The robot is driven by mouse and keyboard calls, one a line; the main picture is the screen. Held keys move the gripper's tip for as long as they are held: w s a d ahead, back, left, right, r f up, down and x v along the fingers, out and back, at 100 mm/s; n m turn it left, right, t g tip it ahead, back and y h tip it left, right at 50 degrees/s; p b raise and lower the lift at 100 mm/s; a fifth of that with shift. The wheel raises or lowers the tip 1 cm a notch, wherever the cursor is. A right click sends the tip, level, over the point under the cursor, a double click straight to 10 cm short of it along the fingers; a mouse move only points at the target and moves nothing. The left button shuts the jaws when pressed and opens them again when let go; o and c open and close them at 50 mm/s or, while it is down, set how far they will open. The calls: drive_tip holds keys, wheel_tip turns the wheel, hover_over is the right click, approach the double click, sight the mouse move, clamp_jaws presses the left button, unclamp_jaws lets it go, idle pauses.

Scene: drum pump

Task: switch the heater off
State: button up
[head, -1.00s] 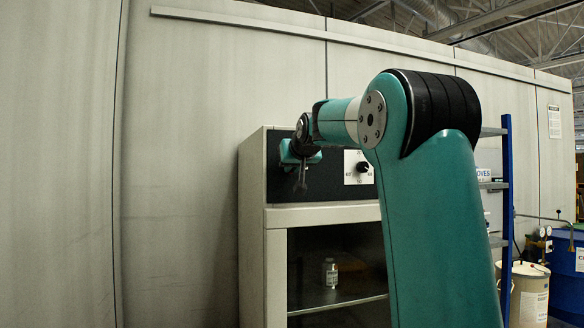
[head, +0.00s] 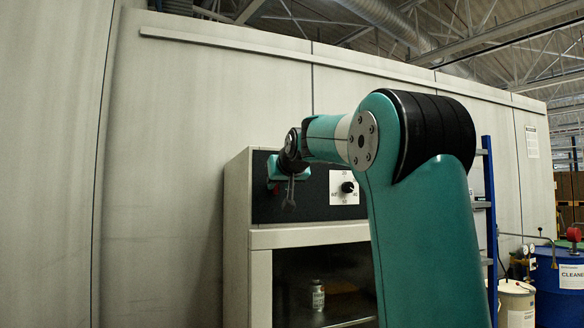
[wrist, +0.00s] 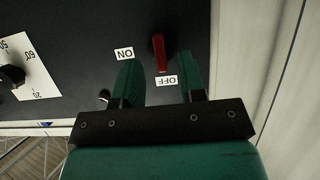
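The heater cabinet (head: 237,215) is a pale box with a dark front panel. In the wrist view a red switch lever (wrist: 159,52) stands on the dark panel, with an ON label (wrist: 124,54) to its left and an OFF label (wrist: 166,80) just below it. The labels appear upside down. The lever lies lengthwise towards OFF; which end is its pivot is unclear. My gripper (wrist: 159,62) is open, one green finger on each side of the lever, with visible gaps.
A black dial (head: 347,187) on a white scale plate sits right of my gripper; it also shows in the wrist view (wrist: 11,77). A small bottle (head: 317,296) stands behind the cabinet's glass. A blue-posted shelf (head: 490,215) and a blue drum (head: 558,290) are at the right.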

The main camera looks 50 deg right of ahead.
drive_tip(key=b+v, duration=0.2)
drive_tip(key=v, duration=1.3)
drive_tip(key=shift+f, duration=0.1)
drive_tip(key=w+a+f+n+g+y, duration=0.2)
drive_tip(key=a+f+n+y, duration=0.15)
drive_tip(key=a+f, duration=0.7)
drive_tip(key=w+a+f+n+g+y, duration=0.25)
drive_tip(key=a+f+y, duration=0.25)
drive_tip(key=a+f, duration=0.55)
drive_tip(key=s+a+f+n+g+y, duration=0.3)
drive_tip(key=s+a+f+n+g, duration=0.4)
drive_tip(key=s+a+f, duration=0.9)
wheel_tip(320, 180, down, 3)
drive_tip(key=shift+s+a+r, duration=0.2)
drive_tip(key=shift+s+a, duration=0.05)
drive_tip(key=shift+s, duration=0.85)
